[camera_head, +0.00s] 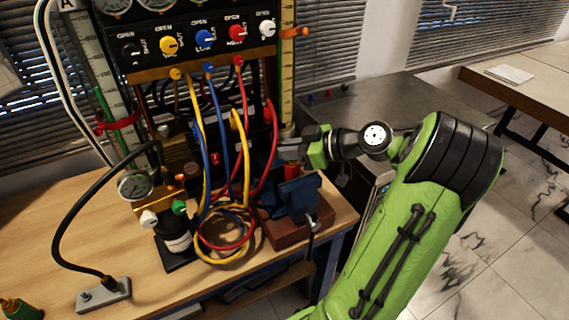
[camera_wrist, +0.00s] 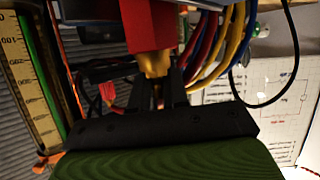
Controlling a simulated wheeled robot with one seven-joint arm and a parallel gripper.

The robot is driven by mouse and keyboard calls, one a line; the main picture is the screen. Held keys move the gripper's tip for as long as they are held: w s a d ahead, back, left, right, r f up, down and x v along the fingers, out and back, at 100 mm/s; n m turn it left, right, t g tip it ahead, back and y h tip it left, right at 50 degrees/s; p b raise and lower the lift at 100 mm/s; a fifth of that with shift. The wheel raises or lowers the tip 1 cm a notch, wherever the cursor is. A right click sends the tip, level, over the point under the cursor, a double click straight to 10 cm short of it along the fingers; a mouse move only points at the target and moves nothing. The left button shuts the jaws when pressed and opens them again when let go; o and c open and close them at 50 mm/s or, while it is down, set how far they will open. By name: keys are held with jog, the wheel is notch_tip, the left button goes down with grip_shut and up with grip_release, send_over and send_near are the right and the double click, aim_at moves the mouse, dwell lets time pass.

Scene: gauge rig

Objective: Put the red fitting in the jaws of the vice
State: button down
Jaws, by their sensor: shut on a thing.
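The red fitting (camera_wrist: 147,25) is a red block with a brass end (camera_wrist: 153,62). My gripper (camera_wrist: 158,88) is shut on the brass end, and the red body extends beyond the fingers to the top edge of the wrist view. In the head view the red fitting (camera_head: 291,171) shows below my gripper (camera_head: 283,151), just behind the near jaw of the blue vice (camera_head: 296,197). Blue parts show at both sides of the fitting in the wrist view. Whether it touches the jaws or is seated between them cannot be told.
The vice stands on a brown block (camera_head: 283,232) near the right end of the wooden bench (camera_head: 110,235). Looped coloured hoses (camera_head: 222,232) hang close to its left. The panel with several knobs (camera_head: 200,40) rises behind.

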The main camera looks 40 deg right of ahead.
jog(key=shift+f, duration=0.85)
jog(key=shift+f, duration=0.1)
jog(key=c, duration=1.1)
grip_release()
